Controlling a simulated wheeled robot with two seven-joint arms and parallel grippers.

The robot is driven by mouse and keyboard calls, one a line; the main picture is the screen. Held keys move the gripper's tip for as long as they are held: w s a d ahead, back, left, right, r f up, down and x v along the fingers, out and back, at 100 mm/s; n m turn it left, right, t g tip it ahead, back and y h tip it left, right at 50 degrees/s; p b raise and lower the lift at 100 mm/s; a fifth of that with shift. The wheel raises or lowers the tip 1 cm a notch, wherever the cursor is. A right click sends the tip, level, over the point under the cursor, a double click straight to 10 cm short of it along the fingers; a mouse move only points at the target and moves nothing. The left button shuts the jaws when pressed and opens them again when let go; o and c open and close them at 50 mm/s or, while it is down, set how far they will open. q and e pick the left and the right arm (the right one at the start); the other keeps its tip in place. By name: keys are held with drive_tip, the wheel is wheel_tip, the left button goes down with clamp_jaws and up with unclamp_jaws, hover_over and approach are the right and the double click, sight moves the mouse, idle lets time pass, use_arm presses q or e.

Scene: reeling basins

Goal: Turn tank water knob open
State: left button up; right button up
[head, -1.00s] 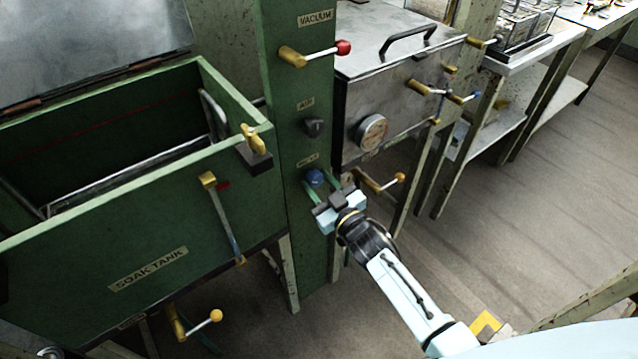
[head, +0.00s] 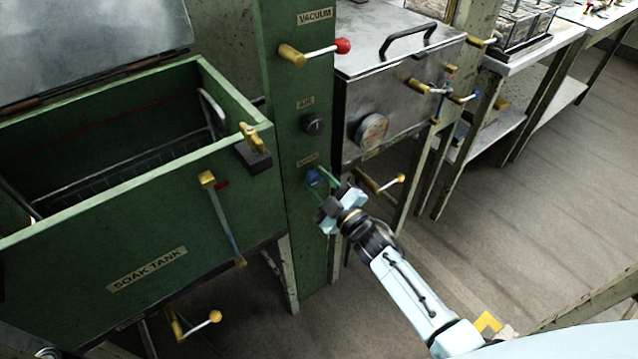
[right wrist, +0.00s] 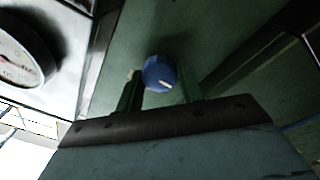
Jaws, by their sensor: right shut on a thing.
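The blue water knob (head: 312,177) sits low on the green post, under a small label too blurred to read. My right gripper (head: 320,182) is at the knob, with its green fingers on either side of it. In the right wrist view the blue knob (right wrist: 158,73) shows between the two fingers (right wrist: 162,90), its white mark pointing to the lower right. The right gripper is shut on the knob. The green soak tank (head: 120,235) stands open at the left. My left gripper is not in view.
A black air knob (head: 314,124) and a red-tipped vacuum lever (head: 318,51) are above on the same post. A steel tank with a round gauge (head: 371,131) stands just right. A brass valve with a lever (head: 382,184) is close beside my gripper.

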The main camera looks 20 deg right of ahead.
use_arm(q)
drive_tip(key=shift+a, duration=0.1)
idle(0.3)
use_arm(e)
drive_tip(key=o, duration=1)
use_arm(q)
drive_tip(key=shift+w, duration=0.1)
use_arm(e)
drive_tip(key=shift+s, duration=0.15)
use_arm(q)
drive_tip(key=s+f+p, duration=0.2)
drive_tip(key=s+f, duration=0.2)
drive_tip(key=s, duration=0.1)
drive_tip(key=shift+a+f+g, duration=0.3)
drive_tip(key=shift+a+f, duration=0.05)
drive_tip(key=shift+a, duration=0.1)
use_arm(e)
drive_tip(key=v, duration=1.3)
drive_tip(key=shift+d+f, duration=0.1)
drive_tip(key=shift+f, duration=0.05)
use_arm(q)
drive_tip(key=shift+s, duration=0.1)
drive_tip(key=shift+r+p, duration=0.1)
drive_tip(key=shift+p, duration=0.25)
